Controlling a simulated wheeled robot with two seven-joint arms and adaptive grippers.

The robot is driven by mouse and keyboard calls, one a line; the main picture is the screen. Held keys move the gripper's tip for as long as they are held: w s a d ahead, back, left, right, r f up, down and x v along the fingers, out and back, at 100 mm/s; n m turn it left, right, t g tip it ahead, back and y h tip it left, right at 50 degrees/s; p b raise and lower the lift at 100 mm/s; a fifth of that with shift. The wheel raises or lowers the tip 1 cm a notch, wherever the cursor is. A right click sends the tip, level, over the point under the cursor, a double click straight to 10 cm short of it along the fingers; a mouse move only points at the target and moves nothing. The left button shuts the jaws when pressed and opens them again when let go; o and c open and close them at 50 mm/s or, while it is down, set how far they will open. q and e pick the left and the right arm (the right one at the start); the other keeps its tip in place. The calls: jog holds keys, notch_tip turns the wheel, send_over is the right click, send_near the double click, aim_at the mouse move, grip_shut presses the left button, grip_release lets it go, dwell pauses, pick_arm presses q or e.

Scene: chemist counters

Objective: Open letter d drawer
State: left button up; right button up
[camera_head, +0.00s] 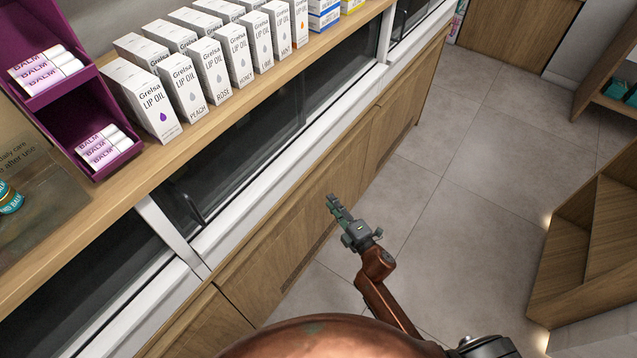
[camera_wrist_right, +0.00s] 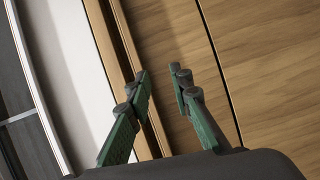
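Wooden drawer fronts (camera_head: 275,243) run along the counter below the glass cases, and no letter d is readable on any of them. My right gripper (camera_head: 331,200) is in front of one wooden front, with its fingers toward it. In the right wrist view my right gripper (camera_wrist_right: 160,77) is open, with a gap between its green fingers and nothing held. Its left finger overlaps the long wooden edge strip (camera_wrist_right: 117,30) of a front (camera_wrist_right: 175,40); I cannot tell whether it touches. A dark seam separates this front from another panel (camera_wrist_right: 265,60). My left gripper is out of view.
Lip oil boxes (camera_head: 180,88) and a purple balm stand (camera_head: 85,103) are on the countertop. A pale rail (camera_head: 235,232) runs above the drawer fronts. The tiled floor (camera_head: 465,170) is clear to the right; wooden shelving (camera_head: 590,250) stands at the far right.

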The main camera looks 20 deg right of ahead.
aim_at(317, 180)
jog(key=shift+n+t+y, duration=0.4)
jog(key=shift+n, duration=0.2)
jog(key=w+a+r, duration=0.1)
jog(key=w, duration=0.1)
jog(key=w+a+r, duration=0.1)
jog(key=w, duration=0.2)
jog(key=w+a+r+b, duration=0.1)
jog(key=w, duration=0.2)
jog(key=shift+r, duration=0.25)
jog(key=shift+c, duration=0.5)
grip_shut()
